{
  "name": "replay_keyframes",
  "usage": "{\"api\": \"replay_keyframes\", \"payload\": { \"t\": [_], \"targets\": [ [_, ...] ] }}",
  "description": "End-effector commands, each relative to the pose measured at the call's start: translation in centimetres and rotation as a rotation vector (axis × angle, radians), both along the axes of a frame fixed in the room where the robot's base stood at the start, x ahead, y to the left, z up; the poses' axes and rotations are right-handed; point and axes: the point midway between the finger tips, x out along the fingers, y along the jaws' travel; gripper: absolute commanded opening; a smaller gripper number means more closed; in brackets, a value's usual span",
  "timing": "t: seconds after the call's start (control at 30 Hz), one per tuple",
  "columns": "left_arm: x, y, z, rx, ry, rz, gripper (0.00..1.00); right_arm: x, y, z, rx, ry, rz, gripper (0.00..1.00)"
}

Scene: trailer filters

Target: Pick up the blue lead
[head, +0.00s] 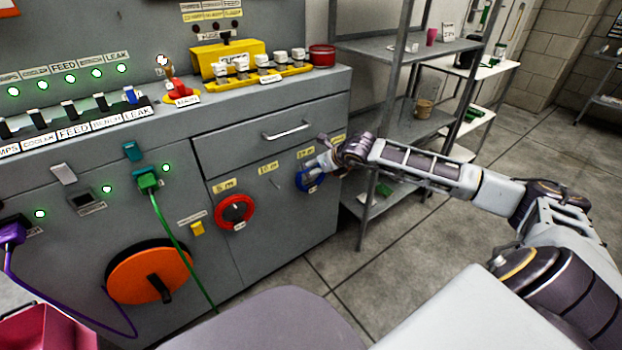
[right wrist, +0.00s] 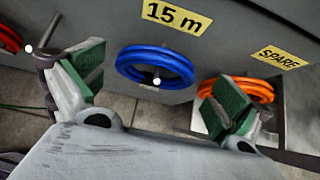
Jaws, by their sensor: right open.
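The blue lead (right wrist: 154,64) is a coil hanging on a peg on the grey cabinet front, under a yellow "15 m" label (right wrist: 174,16). In the head view the blue lead (head: 311,181) shows partly, with my right gripper (head: 318,166) in front of it. In the right wrist view my right gripper (right wrist: 160,95) is open, with its green-padded fingers apart. The coil lies beyond and between the fingers, with nothing held. My left gripper is not in view.
A red coil (head: 235,212) hangs left of the blue lead. An orange coil (right wrist: 245,89) hangs to its right under a "SPARE" label (right wrist: 281,57), close to the right finger. A drawer with a handle (head: 286,130) is above. A metal shelf (head: 400,125) stands to the right.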

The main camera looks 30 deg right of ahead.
Motion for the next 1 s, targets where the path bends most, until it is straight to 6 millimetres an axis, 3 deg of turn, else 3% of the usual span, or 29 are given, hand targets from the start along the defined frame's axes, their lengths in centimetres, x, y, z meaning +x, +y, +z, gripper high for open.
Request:
{"api": "replay_keyframes", "payload": {
  "t": [0.4,1.0],
  "targets": [
    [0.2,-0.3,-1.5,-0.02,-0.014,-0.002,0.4,2.2,0.2,-2.5,0.002,-0.001,-0.002,1.0],
    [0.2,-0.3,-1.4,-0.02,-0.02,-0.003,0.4,2.4,0.2,-2.8,0.0,0.0,0.0,1.0]
  ]
}}
